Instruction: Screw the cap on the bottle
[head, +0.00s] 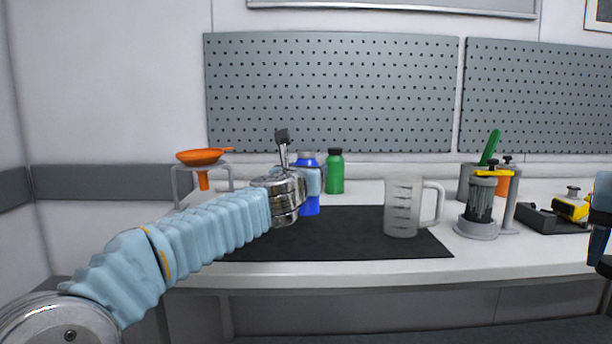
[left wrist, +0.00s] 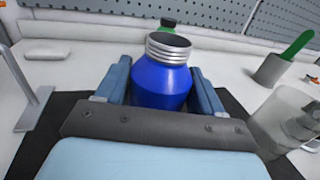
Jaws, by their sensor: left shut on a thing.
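The blue bottle (head: 308,206) stands upright near the back of the dark mat. In the left wrist view the blue bottle (left wrist: 160,86) shows a bare, silver threaded neck with a dark open mouth. My left gripper (head: 311,181) is shut around the bottle's body; in the left wrist view its blue fingers (left wrist: 161,80) lie on either side below the neck.
A green bottle (head: 335,172) with a dark cap stands just behind. A clear measuring jug (head: 401,208) stands on the mat (head: 350,240) to the right. An orange funnel on a stand (head: 203,158) is at left.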

